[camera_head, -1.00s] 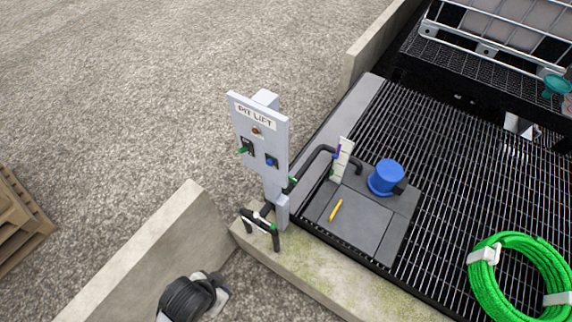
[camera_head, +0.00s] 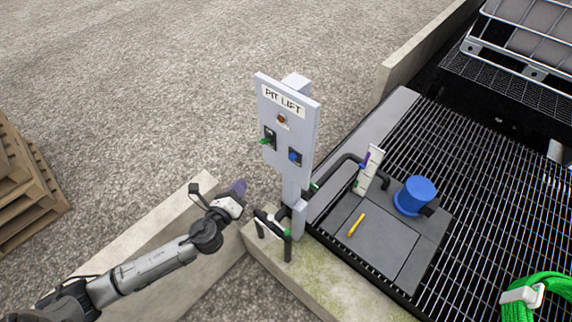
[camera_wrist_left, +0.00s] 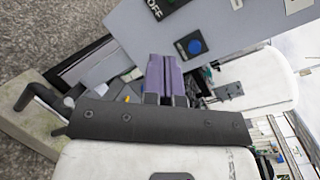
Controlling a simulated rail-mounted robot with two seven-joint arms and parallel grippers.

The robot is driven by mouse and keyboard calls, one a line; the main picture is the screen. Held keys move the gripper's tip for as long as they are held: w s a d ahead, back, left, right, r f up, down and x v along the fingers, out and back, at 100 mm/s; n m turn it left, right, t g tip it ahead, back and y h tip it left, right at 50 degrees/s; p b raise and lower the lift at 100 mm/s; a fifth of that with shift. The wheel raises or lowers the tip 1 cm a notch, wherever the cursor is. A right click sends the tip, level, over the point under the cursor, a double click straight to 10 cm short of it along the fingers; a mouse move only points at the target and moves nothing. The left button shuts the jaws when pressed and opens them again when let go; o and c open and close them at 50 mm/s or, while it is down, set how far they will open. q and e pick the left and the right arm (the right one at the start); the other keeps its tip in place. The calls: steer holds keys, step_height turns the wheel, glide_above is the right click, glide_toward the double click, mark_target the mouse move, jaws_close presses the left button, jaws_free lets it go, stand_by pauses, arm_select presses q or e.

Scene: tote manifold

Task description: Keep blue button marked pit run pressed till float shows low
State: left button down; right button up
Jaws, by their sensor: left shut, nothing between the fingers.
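The grey PIT LIFT panel (camera_head: 290,122) stands on a post at the curb. Its blue button (camera_head: 295,156) is at the lower right of the panel face; the wrist view also shows the blue button (camera_wrist_left: 195,46) on a dark plate with lettering too small to read. My left gripper (camera_head: 238,188), with purple fingers, is shut and empty, left of and lower than the button and apart from it. A white upright gauge board (camera_head: 369,172) with a purple marker stands behind the post; its reading is too small to make out. My right gripper is out of view.
A green-handled switch (camera_head: 267,140) and an amber lamp (camera_head: 282,118) are on the panel. A black pipe rail (camera_head: 275,226) stands by the post. A blue motor cap (camera_head: 414,196) and a yellow marker (camera_head: 356,225) are on the grating cover. Gravel lies left of the panel.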

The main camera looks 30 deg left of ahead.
arm_select(q)
steer(key=d+m+h, duration=0.1)
steer(key=m+h, duration=0.1)
steer(key=m, duration=0.2)
steer(key=d+m+h, duration=0.1)
steer(key=d+m, duration=0.1)
steer(key=m, duration=0.2)
steer(key=d+m+h, duration=0.2)
steer(key=m, duration=0.2)
steer(key=shift+r+t+h, duration=0.3)
steer(key=shift+m, duration=0.3)
steer(key=shift+w, duration=0.15)
